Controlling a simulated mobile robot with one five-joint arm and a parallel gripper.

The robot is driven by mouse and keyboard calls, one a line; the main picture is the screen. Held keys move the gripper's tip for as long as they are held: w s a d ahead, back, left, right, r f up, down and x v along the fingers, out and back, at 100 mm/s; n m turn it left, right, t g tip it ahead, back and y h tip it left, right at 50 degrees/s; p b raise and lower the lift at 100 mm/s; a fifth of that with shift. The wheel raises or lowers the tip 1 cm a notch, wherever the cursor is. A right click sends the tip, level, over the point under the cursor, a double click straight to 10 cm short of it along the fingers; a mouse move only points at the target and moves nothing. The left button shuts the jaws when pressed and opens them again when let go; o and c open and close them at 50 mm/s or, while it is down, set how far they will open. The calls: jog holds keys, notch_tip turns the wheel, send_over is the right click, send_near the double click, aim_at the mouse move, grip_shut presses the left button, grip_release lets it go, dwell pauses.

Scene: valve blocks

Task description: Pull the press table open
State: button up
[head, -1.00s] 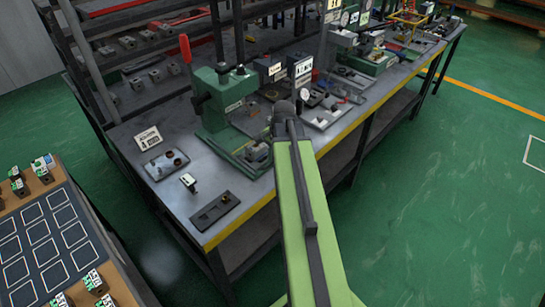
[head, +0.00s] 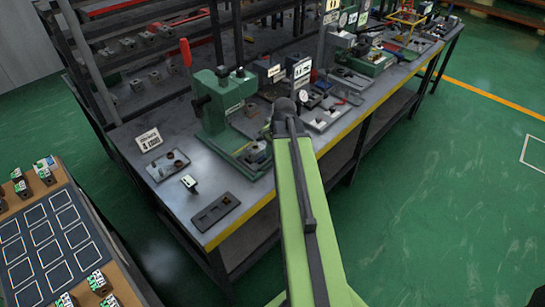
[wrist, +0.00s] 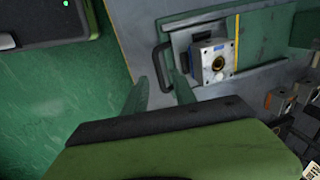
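The green press (head: 222,105) with a red lever stands on the workbench in the head view. In the wrist view its sliding table (wrist: 181,42) is a grey plate on a green base, with a black U-shaped handle (wrist: 157,62) at its left end. A grey block with a round bore (wrist: 214,64) sits on the table. My gripper (wrist: 160,84) is open, its two green fingers apart, with the handle just beyond and around the fingertips. I cannot tell whether they touch. In the head view, my green arm hides the gripper.
The workbench (head: 170,207) has a yellow front edge and holds small plates, signs and other fixtures. A board with dark squares (head: 48,243) and several small blocks stands at lower left. The green floor (head: 430,200) to the right is clear.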

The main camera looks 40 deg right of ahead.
notch_tip(320, 180, up, 15)
jog(key=s+p, duration=0.2)
jog(key=p, duration=1.1)
jog(key=shift+s+d+f, duration=0.2)
jog(key=shift+s, duration=0.15)
jog(key=w+a+f+n+b, duration=0.2)
jog(key=w+a, duration=0.1)
jog(key=a, duration=0.6)
jog(key=w+a+f+n+b, duration=0.2)
jog(key=w+a+f+b, duration=0.15)
jog(key=a, duration=0.65)
jog(key=s+a+f+n+g+b, duration=0.1)
jog(key=s+a+n+g, duration=0.1)
jog(key=a+n, duration=1)
jog(key=shift+s+f, duration=0.3)
jog(key=shift+f, duration=0.05)
